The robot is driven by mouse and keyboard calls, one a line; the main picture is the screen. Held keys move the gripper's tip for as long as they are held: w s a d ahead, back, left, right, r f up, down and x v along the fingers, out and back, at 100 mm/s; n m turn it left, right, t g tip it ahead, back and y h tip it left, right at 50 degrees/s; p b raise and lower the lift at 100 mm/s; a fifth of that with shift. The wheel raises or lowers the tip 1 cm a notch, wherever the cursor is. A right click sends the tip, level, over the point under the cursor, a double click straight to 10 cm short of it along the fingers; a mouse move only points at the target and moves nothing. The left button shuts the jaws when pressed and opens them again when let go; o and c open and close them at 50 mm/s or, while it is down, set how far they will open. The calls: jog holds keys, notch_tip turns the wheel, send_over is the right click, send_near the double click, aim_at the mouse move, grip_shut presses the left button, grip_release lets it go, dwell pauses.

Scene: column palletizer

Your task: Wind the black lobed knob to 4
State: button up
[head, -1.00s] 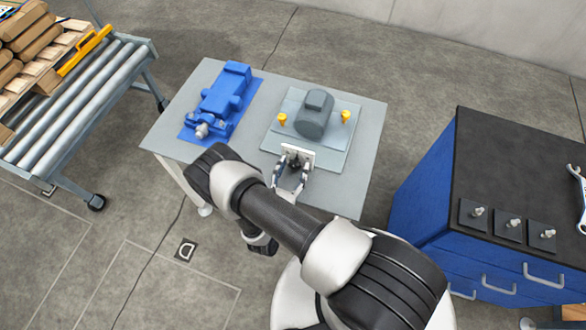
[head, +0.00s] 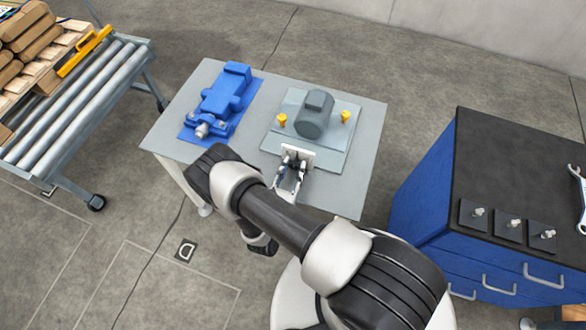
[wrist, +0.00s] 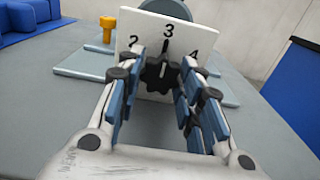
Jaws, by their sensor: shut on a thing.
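The black lobed knob (wrist: 160,73) sits on the front of an upright white plate (wrist: 138,27) marked 2, 3 and 4 in the wrist view. A dark pointer above the knob points up, at about the 3. My gripper (wrist: 158,78) is shut on the knob, with one finger at its left and one at its right. In the head view my gripper (head: 292,165) reaches the white plate (head: 305,153) at the near edge of the grey base, and its fingers mostly hide the knob.
A grey motor (head: 314,115) with yellow knobs (head: 346,117) stands behind the plate on the grey table (head: 360,150). A blue vise (head: 222,98) is at the table's left. A blue cabinet (head: 425,190) stands right, a roller conveyor (head: 75,100) left.

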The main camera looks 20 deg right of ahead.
jog(key=m, duration=1.1)
jog(key=shift+m, duration=0.4)
dwell(0.4)
jog(key=o, duration=1.1)
jog(key=shift+c, duration=0.2)
jog(key=shift+a, duration=0.1)
